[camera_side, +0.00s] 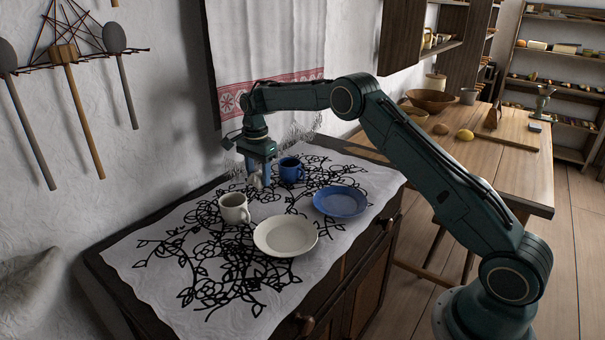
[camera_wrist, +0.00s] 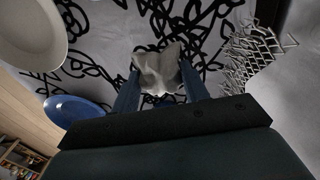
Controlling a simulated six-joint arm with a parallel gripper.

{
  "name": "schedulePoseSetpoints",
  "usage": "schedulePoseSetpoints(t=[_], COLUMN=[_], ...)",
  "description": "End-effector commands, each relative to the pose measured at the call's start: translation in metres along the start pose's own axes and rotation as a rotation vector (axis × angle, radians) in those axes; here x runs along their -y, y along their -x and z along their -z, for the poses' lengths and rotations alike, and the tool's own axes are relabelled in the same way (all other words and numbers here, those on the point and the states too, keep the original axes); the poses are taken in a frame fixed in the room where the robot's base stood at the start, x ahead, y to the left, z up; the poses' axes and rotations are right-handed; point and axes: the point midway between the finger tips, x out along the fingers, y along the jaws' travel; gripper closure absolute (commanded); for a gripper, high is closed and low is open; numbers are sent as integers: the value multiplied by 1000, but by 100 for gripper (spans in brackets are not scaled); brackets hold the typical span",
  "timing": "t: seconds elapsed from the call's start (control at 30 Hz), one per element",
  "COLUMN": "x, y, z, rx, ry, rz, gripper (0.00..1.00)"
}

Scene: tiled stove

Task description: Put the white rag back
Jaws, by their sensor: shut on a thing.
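The white rag (camera_wrist: 158,66) is a small crumpled cloth between the two fingers of my gripper (camera_wrist: 160,77) in the wrist view. My gripper is shut on it. In the side view my gripper (camera_side: 259,166) points down over the back of the patterned cloth, and a small pale part of the rag (camera_side: 254,181) shows at its fingertips. The rag is close above the cloth; I cannot tell if it touches. The blue mug (camera_side: 291,170) stands just right of my gripper, and the white mug (camera_side: 234,208) stands in front, to the left.
A white plate (camera_side: 286,236) and a blue plate (camera_side: 340,202) lie on the white cloth with black floral pattern (camera_side: 165,275). A fringed towel (camera_side: 268,55) hangs on the wall behind my gripper. The cloth's front left is clear. A wooden table (camera_side: 470,150) stands to the right.

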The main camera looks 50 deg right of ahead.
Motion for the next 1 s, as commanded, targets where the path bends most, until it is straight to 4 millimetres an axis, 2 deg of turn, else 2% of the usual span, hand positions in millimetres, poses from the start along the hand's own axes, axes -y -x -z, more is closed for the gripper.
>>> schedulePoseSetpoints(t=[0.4,0.9,0.93,1.0], x=[0,0,0,0], y=[-39,-45,-45,-45], z=[0,0,0,0], rx=[0,0,0,0], ry=[0,0,0,0], rz=[-2,-1,-1,-1], gripper=[77,77,51,38])
